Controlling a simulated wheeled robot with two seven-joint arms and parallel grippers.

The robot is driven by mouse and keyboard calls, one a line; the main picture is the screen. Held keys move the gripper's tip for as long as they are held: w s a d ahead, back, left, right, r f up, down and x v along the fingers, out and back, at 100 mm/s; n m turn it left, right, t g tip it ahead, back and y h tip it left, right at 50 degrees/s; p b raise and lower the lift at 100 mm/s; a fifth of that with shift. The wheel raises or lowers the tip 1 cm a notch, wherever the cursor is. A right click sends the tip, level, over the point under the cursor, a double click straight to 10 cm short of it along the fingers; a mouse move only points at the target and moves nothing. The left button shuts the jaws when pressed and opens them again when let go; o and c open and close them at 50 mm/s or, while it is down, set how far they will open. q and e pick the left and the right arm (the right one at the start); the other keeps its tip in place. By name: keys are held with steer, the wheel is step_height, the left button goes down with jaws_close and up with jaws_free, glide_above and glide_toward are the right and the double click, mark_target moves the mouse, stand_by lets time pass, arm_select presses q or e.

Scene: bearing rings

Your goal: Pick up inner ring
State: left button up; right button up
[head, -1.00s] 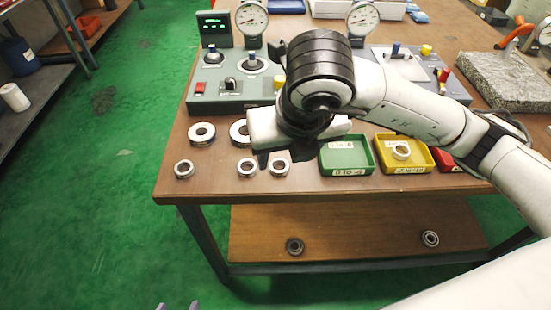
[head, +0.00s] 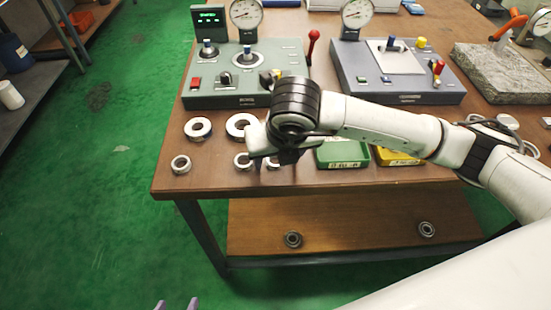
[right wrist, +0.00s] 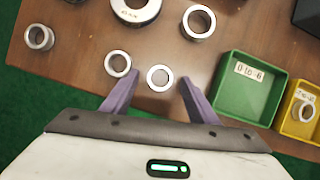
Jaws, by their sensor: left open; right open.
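Several small steel rings lie on the wooden table. In the right wrist view one small ring (right wrist: 150,78) lies between the fingertips of my right gripper (right wrist: 160,80), which is open and empty. A second small ring (right wrist: 109,65) lies just left of the left finger, and a third (right wrist: 29,39) is farther left. In the head view the left ring (head: 181,172) and middle ring (head: 243,167) show, while my right gripper (head: 272,158) partly covers the one beside them. My left gripper (head: 177,304) shows only its purple tips at the bottom edge, open, away from the table.
Larger rings (head: 198,136) lie behind the small ones. A green tray (right wrist: 250,56) stands to the right, then a yellow tray (right wrist: 290,121) with a ring in it. Two gauge consoles (head: 235,101) stand behind. The table's front edge is close to the rings.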

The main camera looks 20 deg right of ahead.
steer(key=shift+c, duration=0.5)
steer(key=c, duration=1)
steer(key=shift+c, duration=0.2)
steer(key=shift+r, duration=0.15)
